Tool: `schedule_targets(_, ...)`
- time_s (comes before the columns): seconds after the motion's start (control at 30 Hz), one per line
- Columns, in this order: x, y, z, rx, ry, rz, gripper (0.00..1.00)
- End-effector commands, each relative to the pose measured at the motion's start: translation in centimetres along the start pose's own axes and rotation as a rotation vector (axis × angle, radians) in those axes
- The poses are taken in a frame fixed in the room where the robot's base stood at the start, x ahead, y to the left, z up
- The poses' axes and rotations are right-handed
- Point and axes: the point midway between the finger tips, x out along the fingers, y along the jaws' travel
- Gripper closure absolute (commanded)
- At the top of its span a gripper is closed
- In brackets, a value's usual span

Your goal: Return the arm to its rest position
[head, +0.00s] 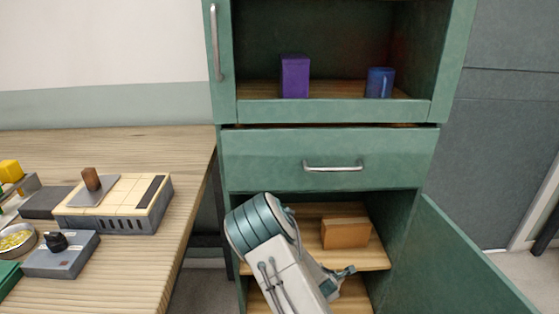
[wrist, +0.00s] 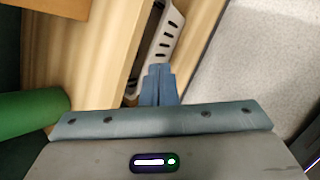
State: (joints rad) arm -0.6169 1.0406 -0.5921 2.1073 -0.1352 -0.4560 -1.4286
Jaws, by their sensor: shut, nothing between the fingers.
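My arm (head: 292,270) rises from the bottom of the head view, in front of the cabinet's open lower part. It hides part of the lower shelves. My gripper (wrist: 158,72) shows in the wrist view with its two blue-grey fingers together and nothing between them. Wooden boards and a pale floor lie beyond the fingertips. A white slotted part (wrist: 166,38) shows behind the fingers. I cannot tell how far the fingers are from it.
The green cabinet's lower door (head: 450,265) stands open at right. Its drawer (head: 310,158) is shut. A brown box (head: 345,232) sits on the lower shelf near my arm. A cluttered wooden table (head: 170,150) is at left.

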Motion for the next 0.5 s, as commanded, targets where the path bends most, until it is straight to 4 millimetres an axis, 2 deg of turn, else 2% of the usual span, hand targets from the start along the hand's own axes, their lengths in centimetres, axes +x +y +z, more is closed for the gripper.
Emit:
schedule_targets(0.03, -2.4, 1.2, 1.3, 0.093, 0.006, -0.015, 1.0)
schedule_targets(0.27, -10.4, 3.5, 4.6, 0.497, 0.037, -0.111, 1.0)
schedule_targets(0.5, -19.7, 5.5, 7.7, 0.873, 0.072, -0.209, 1.0)
